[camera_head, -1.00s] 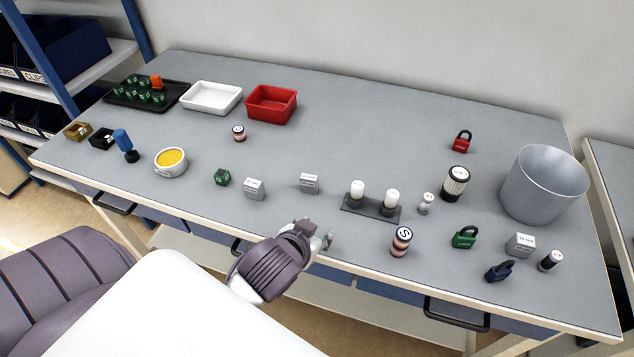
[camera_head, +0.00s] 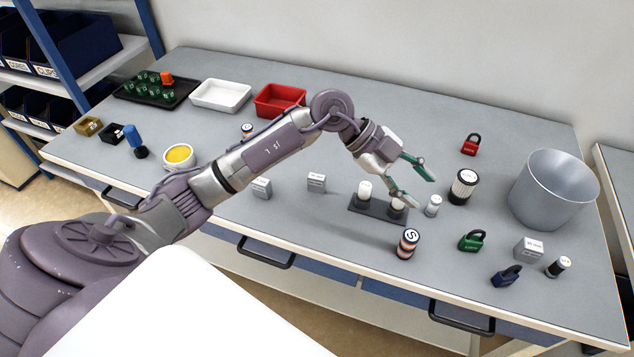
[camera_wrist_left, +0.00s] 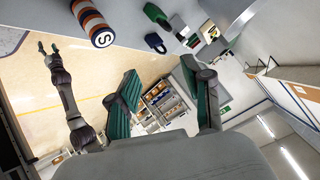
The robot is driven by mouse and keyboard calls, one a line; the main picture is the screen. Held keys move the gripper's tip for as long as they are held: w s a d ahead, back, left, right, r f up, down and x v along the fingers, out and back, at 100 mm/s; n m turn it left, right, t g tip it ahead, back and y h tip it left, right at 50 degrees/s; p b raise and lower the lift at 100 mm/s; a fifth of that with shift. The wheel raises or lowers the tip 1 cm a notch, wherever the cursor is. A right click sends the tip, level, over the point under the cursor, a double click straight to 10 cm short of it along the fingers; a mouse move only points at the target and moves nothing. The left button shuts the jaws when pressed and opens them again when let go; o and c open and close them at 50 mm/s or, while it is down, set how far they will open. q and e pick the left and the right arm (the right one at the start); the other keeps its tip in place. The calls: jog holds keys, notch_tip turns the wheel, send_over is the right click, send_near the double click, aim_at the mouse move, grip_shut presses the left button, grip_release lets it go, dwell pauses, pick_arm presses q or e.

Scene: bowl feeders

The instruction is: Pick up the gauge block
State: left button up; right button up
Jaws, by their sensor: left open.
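Several grey labelled blocks that look like gauge blocks stand on the table: one left of centre (camera_head: 261,188), one just right of it (camera_head: 316,183), and one at the right (camera_head: 528,249). The print is too small to read, so I cannot tell which is the task's. My left gripper (camera_head: 422,189) is open and empty, above the table near the dark holder's right end and right of the two left blocks. A grey block (camera_wrist_left: 178,25) also shows in the left wrist view. What seems my right gripper (camera_wrist_left: 47,47) is small there; its jaws are unclear.
A dark holder (camera_head: 366,208) with white-topped cylinders lies below my left gripper. Around it stand a striped canister (camera_head: 407,243), green padlock (camera_head: 471,241), blue padlock (camera_head: 507,276), black-and-white cylinder (camera_head: 462,187) and large grey bucket (camera_head: 553,190). Trays line the back left.

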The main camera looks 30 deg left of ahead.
pick_arm(q)
jog(key=w+a+f+n+g+y, duration=0.1)
jog(key=w+a+f+n+y, duration=0.15)
jog(key=a+y, duration=0.75)
notch_tip(320, 180, up, 2)
jog(key=n+g, duration=0.1)
jog(key=n, duration=0.3)
send_over(317, 176)
jog(key=shift+n+y, duration=0.25)
jog(key=shift+y, duration=0.15)
notch_tip(317, 176, down, 8)
jog(key=shift+s+r+p, duration=0.15)
jog(key=shift+r+p, duration=0.05)
jog(key=shift+p, duration=0.35)
jog(key=shift+f+p, duration=0.8)
jog(key=shift+f, duration=2.2)
grip_shut()
